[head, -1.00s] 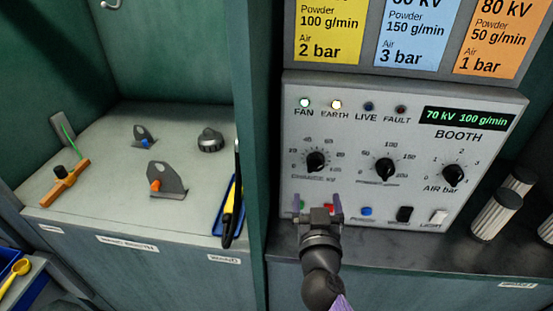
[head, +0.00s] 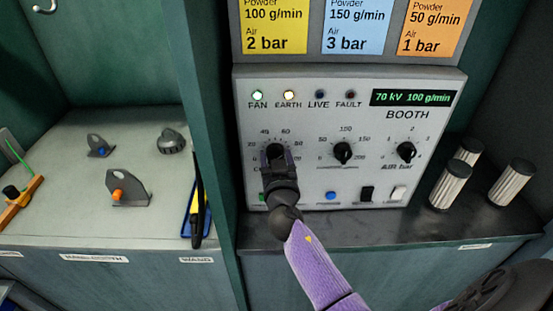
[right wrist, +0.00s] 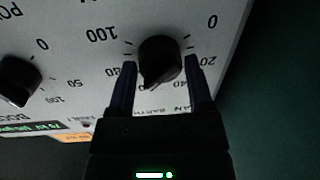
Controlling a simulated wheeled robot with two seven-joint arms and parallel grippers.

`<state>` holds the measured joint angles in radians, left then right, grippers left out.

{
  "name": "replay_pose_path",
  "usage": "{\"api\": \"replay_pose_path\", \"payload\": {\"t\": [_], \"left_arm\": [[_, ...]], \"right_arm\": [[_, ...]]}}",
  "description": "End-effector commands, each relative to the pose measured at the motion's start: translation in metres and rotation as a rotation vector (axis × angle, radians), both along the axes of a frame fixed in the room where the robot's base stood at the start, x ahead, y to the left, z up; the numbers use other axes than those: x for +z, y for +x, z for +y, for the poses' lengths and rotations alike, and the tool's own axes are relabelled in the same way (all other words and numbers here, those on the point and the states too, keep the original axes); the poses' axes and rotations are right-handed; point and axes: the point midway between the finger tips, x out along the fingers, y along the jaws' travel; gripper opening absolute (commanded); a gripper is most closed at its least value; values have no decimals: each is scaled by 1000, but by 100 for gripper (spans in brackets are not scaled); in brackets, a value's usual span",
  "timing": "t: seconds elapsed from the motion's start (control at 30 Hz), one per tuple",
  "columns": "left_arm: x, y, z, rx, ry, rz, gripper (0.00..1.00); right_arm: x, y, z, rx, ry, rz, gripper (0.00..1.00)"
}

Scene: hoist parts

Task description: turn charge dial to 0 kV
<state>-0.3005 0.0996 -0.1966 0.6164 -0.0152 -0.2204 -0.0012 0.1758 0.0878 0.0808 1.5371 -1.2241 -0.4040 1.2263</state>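The charge dial (head: 274,149) is the leftmost black knob on the grey booth panel (head: 300,185), its scale partly hidden by my arm in the head view. The display (head: 411,97) reads 70 kV 100 g/min. My right gripper (head: 276,158) is in front of this dial. In the right wrist view the gripper (right wrist: 161,75) has its two fingers apart, one on either side of the dial (right wrist: 160,60). Small gaps seem to show between the fingers and the knob. My left gripper is not in view.
The powder dial (head: 342,153) and air dial (head: 405,152) are to the right. Below are a blue button (head: 331,196), a black switch (head: 366,194) and a white switch (head: 398,193). Ribbed cylinders (head: 451,184) stand right of the panel. FAN and EARTH lamps are lit.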

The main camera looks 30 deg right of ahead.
Motion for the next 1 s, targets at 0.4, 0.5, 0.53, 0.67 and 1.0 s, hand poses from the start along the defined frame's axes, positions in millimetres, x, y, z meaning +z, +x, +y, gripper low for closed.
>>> {"api": "replay_pose_path", "payload": {"t": [0.4,0.5,0.53,0.67,1.0], "left_arm": [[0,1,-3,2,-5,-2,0],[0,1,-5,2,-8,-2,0],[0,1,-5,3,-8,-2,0],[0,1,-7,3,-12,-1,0],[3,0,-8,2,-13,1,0]], "right_arm": [[0,0,0,0,-2,2,0],[0,0,0,0,-14,10,0],[0,0,0,0,-20,13,0],[0,0,0,1,-66,42,0],[1,0,1,1,-307,190,0]]}}
